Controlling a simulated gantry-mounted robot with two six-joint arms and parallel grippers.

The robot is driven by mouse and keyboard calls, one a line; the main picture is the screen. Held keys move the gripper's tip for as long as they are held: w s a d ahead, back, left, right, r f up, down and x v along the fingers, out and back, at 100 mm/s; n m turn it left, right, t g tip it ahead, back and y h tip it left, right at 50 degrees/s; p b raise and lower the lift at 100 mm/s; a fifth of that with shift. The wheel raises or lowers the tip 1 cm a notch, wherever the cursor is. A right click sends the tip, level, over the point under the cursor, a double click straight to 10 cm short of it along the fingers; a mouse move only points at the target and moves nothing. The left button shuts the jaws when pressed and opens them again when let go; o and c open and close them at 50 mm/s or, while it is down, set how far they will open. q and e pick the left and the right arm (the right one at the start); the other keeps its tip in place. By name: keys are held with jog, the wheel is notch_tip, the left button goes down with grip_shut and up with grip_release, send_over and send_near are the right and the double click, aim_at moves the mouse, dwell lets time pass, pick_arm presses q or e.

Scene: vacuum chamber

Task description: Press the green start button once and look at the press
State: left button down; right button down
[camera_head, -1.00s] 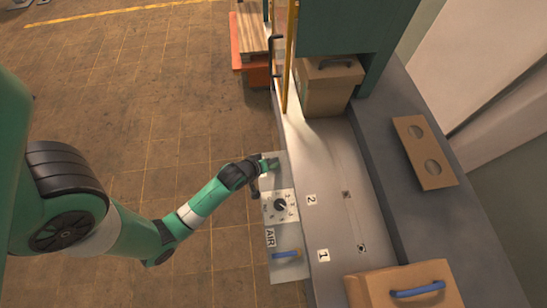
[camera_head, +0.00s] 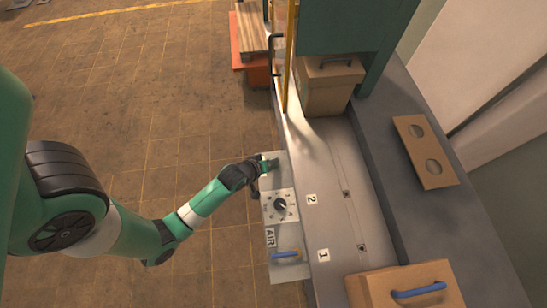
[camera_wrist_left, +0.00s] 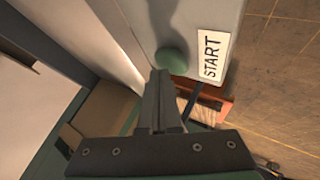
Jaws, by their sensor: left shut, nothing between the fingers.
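In the left wrist view the round green button (camera_wrist_left: 172,60) is on a grey panel, beside a white label (camera_wrist_left: 210,55) reading START. My left gripper (camera_wrist_left: 160,73) is shut and empty. Its fingertips reach the button's near edge in the picture; I cannot tell whether they touch it. In the head view my left gripper (camera_head: 269,164) is at the far end of the control panel (camera_head: 290,240), and hides the button there. The green press housing (camera_head: 350,25) stands at the top, cut off by the frame. My right gripper is not in view.
The panel also bears a dial (camera_head: 280,205), an AIR label (camera_head: 270,237) and a blue lever (camera_head: 285,254). Cardboard-coloured boxes with handles (camera_head: 330,90) (camera_head: 405,285) stand on the bench, with a two-holed plate (camera_head: 425,152). A yellow post (camera_head: 290,55) rises beyond my gripper.

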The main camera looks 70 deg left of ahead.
pick_arm(q)
jog(key=shift+f+b, duration=0.35)
jog(key=shift+f, duration=0.2)
dwell(0.6)
jog(key=shift+r+p, duration=1)
jog(key=shift+p, duration=0.1)
notch_tip(320, 180, up, 5)
jog(key=p, duration=0.5)
jog(key=shift+r, duration=0.1)
dwell(0.3)
